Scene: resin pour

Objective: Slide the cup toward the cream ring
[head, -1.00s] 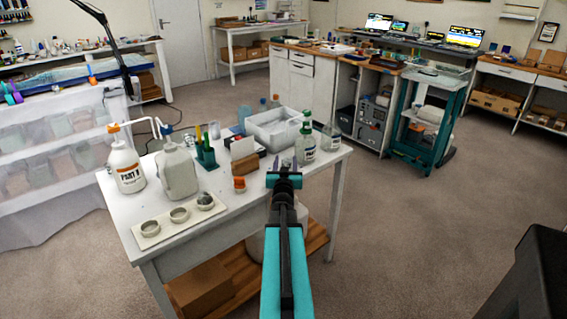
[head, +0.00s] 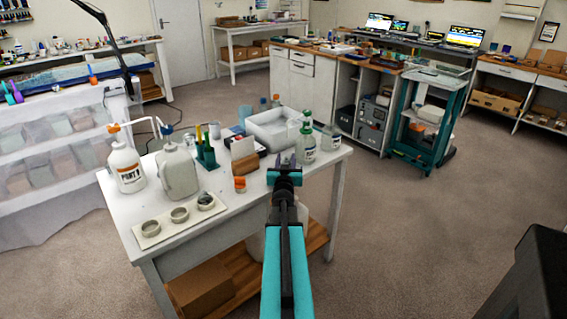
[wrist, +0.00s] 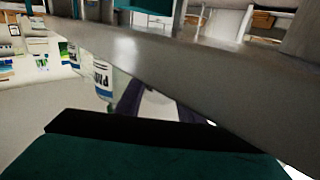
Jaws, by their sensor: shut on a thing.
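My gripper (head: 284,161) is low over the right part of the white table, its fingers pointing away from me. In the wrist view, which is turned over, a pale rounded thing, apparently the cup (wrist: 158,106), shows between the dark fingers, and the gripper is shut on it. In the head view my gripper and arm mostly hide the cup. Three small rings stand in a row on a cream board at the table's front left: a left ring (head: 152,228), a middle ring (head: 179,214) and a right ring (head: 205,201) with a greyer inside. I cannot tell which is the cream ring.
A small orange-topped jar (head: 239,185), a brown block (head: 244,167) and a white tub (head: 274,128) are nearby. A jug (head: 177,174) and a white bottle (head: 127,168) stand behind the rings.

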